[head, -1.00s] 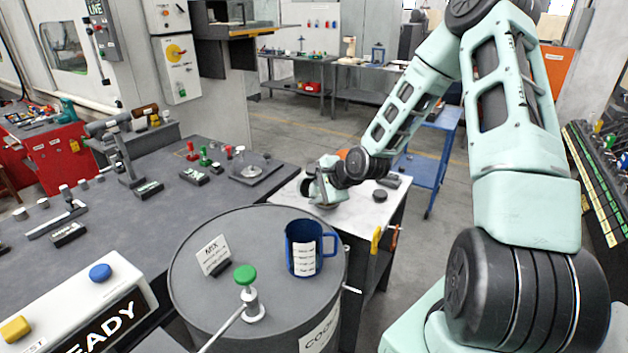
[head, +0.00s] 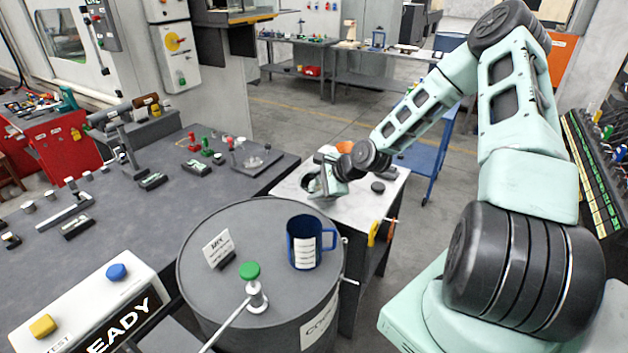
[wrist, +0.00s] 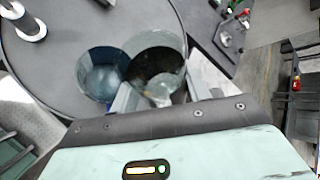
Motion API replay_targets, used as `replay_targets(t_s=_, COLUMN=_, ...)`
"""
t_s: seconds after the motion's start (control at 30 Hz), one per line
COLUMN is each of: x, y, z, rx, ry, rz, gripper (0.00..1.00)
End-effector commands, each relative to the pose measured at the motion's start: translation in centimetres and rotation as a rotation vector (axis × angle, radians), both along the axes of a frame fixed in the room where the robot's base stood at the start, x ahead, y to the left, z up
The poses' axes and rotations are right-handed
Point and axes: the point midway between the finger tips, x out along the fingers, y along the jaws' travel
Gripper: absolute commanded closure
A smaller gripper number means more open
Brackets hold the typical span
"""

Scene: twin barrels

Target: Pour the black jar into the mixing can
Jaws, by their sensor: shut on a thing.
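The mixing can (head: 301,244) is a blue, handled can with a white marked label. It stands upright on the grey barrel (head: 205,285), beside a MIX sign; its round opening also shows in the wrist view (wrist: 100,74). My gripper (head: 320,186) is over the pale-topped cart, beyond the barrel. In the wrist view my gripper (wrist: 158,98) is shut around a dark, round, open vessel (wrist: 157,60), which I take for the black jar. Its mouth faces the camera and dark contents show inside.
A green-topped valve (head: 250,272) stands on the barrel in front of the can. A small black disc (head: 378,187) lies on the cart (head: 365,207). The dark bench (head: 110,205) at left carries several small fittings. A blue trolley (head: 428,160) stands behind the cart.

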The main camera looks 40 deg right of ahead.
Motion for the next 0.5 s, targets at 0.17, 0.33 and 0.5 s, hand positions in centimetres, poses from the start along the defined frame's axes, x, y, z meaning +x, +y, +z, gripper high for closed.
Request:
replay_targets(t_s=0.17, x=0.0, y=-0.07, z=1.03, rx=0.115, ry=0.039, rz=-0.005, gripper=0.81)
replay_targets(t_s=0.33, x=0.02, y=-0.15, z=1.38, rx=0.243, ry=0.082, rz=-0.006, gripper=0.81)
replay_targets(t_s=0.5, x=0.08, y=-0.13, z=1.52, rx=0.417, ry=0.146, rz=-0.006, gripper=0.81)
